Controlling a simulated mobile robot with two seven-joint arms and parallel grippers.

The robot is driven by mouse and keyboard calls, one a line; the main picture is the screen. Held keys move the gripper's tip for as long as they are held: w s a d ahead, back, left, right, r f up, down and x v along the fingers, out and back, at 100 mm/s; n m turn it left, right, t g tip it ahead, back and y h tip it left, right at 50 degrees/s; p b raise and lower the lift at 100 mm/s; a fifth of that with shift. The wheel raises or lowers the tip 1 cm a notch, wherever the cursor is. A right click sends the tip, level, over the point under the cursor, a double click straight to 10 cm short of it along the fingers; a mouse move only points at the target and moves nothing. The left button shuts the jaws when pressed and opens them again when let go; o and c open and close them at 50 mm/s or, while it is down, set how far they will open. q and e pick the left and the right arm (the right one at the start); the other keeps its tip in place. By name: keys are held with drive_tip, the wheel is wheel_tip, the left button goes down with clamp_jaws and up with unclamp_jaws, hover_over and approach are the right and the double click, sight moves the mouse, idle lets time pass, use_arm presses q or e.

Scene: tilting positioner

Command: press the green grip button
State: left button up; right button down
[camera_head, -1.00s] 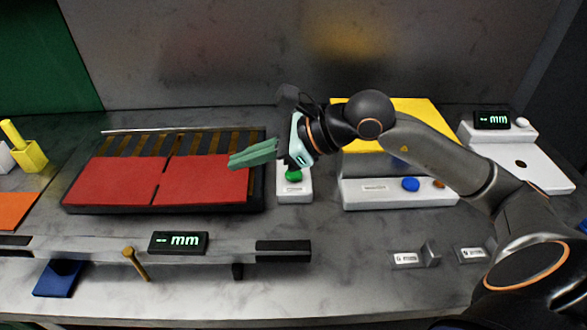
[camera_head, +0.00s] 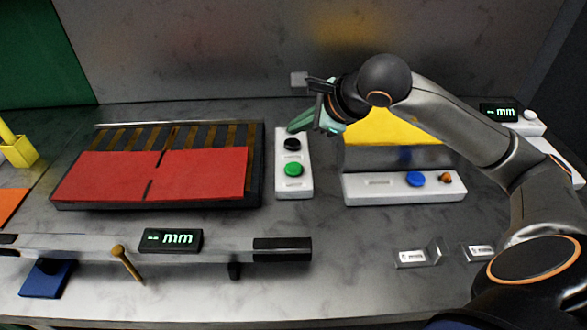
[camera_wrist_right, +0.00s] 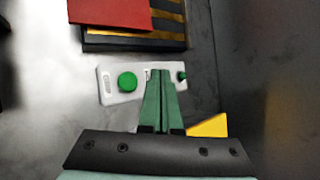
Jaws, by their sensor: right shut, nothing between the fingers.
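The green button (camera_head: 293,169) sits on the nearer part of a white button box (camera_head: 294,190), with a black button (camera_head: 292,144) behind it. My right gripper (camera_head: 293,129) has its green fingers shut and empty at the far end of the box, beyond the black button. In the right wrist view the green button (camera_wrist_right: 128,81) is in full sight, left of the shut fingers (camera_wrist_right: 160,74). The fingers hide the middle of the box there. A small green piece (camera_wrist_right: 182,77) shows at the box's far end. My left gripper is not in view.
Two red plates (camera_head: 205,174) lie on a dark slatted frame left of the box. A white panel with a blue button (camera_head: 415,179) and a yellow-topped unit (camera_head: 385,128) stand to the right. A rail with a display (camera_head: 171,240) crosses the front. Bare tabletop lies before the box.

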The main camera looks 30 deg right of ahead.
drive_tip(key=b, duration=0.3)
hover_over(299, 169)
wheel_tip(299, 169, down, 6)
drive_tip(key=shift+r, duration=0.15)
drive_tip(key=shift+f+b, duration=0.6)
drive_tip(key=shift+b, duration=0.25)
drive_tip(key=shift+f, duration=0.2)
use_arm(q)
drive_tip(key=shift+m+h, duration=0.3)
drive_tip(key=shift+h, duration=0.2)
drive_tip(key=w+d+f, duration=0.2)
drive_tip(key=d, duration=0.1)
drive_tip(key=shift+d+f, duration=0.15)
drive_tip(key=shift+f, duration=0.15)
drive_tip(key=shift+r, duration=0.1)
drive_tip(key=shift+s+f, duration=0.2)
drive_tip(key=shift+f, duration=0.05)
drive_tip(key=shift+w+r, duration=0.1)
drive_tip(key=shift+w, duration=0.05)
drive_tip(key=shift+b, duration=0.35)
use_arm(e)
drive_tip(key=shift+f, duration=0.1)
